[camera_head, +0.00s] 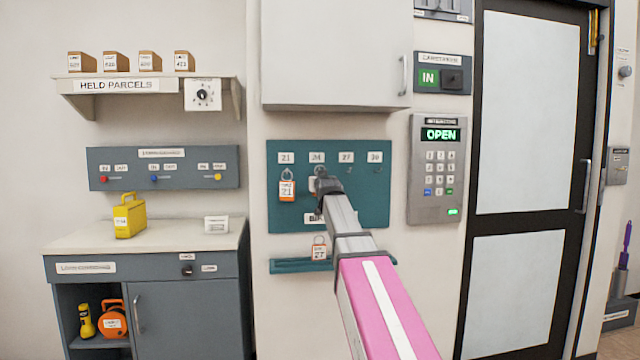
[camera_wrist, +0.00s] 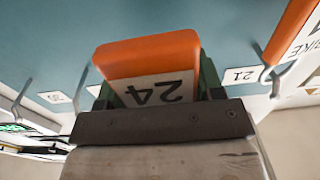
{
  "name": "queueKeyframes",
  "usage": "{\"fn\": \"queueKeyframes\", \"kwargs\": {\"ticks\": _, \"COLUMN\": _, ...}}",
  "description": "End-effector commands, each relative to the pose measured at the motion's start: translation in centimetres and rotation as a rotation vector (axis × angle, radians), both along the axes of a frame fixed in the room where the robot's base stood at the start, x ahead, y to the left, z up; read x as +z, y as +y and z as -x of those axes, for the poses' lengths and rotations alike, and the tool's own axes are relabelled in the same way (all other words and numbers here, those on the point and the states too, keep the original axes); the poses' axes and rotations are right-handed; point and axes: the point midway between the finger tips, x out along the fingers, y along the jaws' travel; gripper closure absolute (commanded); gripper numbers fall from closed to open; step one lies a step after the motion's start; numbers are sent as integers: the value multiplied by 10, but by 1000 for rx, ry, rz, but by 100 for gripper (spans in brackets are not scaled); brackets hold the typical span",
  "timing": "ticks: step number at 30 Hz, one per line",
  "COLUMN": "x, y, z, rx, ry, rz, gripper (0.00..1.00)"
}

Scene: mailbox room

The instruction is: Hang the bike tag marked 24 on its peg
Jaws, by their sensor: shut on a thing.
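The bike tag marked 24 (camera_wrist: 150,60) is orange and white, and its number reads upside down in the wrist view. My gripper (camera_wrist: 160,95) is shut on it; in the head view my gripper (camera_head: 325,184) is in front of the teal board (camera_head: 358,212), just below the label 24 (camera_head: 316,158). A metal ring shows at the top of the held tag in the head view (camera_head: 318,170), close to the peg under that label. The peg itself is mostly hidden, so I cannot tell whether the ring is around it.
A tag marked 21 (camera_head: 287,190) hangs at the left under label 21 (camera_head: 286,158). Tag 27 (camera_head: 319,250) stands on the teal ledge (camera_head: 290,266) below. The spaces under labels 27 and 30 are free. A white cabinet (camera_head: 335,55) overhangs the board; a keypad (camera_head: 436,170) is at right.

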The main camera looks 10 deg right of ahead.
Motion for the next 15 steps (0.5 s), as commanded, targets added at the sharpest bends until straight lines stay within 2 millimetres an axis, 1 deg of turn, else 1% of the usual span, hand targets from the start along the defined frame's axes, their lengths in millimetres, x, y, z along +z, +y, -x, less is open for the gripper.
{"fn": "queueKeyframes", "kwargs": {"ticks": 1, "x": 0, "y": 0, "z": -4, "rx": 0, "ry": 0, "rz": 0, "gripper": 62}}
{"fn": "queueKeyframes", "kwargs": {"ticks": 13, "x": -2, "y": 0, "z": -24, "rx": 0, "ry": 1, "rz": 0, "gripper": 62}}
{"fn": "queueKeyframes", "kwargs": {"ticks": 15, "x": -6, "y": 0, "z": -26, "rx": 0, "ry": 1, "rz": 0, "gripper": 62}}
